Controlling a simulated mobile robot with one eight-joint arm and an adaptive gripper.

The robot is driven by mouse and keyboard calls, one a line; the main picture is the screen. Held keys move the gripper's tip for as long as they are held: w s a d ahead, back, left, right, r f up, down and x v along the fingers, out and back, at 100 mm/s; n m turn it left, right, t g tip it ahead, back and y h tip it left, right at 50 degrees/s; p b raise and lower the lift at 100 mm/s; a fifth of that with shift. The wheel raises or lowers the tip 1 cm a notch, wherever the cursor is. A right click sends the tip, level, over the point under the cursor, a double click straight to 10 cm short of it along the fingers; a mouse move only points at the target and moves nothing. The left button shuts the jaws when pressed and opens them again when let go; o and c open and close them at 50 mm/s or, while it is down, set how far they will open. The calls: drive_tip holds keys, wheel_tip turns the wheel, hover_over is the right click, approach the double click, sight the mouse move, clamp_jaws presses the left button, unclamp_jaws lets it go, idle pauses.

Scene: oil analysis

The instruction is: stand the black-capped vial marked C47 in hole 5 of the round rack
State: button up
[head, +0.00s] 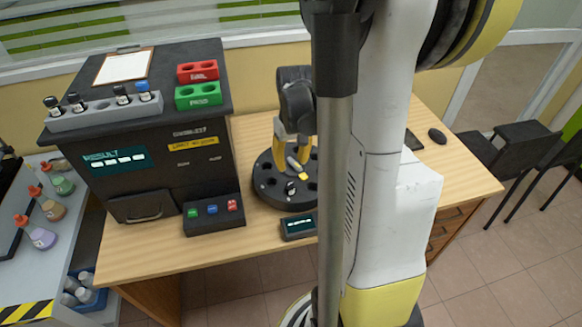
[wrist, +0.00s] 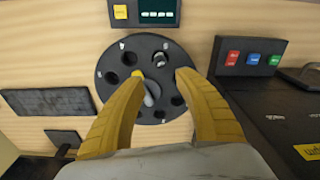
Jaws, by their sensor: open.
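The round rack (head: 262,194) is a black disc with a ring of holes, on the desk; it also shows in the wrist view (wrist: 118,88). A dark-topped vial (head: 290,187) stands in a near hole, and shows in the wrist view (wrist: 160,58) beyond my fingertips. Its marking is not readable. My gripper (head: 293,152) is open and empty above the rack. In the wrist view its yellow fingers (wrist: 161,80) spread either side of the rack's grey, yellow-tipped centre piece (wrist: 148,90). Small hole marks show but are too small to read.
The black analyser (head: 150,165) stands left, with a grey holder (head: 100,114) of several black-capped vials and one blue-capped vial on top. Red (head: 197,71) and green (head: 198,96) blocks sit there. A button box (head: 213,213) and small display (head: 298,226) stand near the rack.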

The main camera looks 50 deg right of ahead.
drive_tip(key=s+a+r+n+t, duration=0.2)
drive_tip(key=a+r, duration=0.4)
drive_tip(key=a, duration=0.6)
drive_tip(key=s+a+r+n+t, duration=0.2)
drive_tip(key=a+r+t, duration=0.2)
drive_tip(key=a, duration=0.9)
wheel_tip(320, 180, up, 3)
drive_tip(key=shift+s+r, duration=0.15)
drive_tip(key=shift+s, duration=0.15)
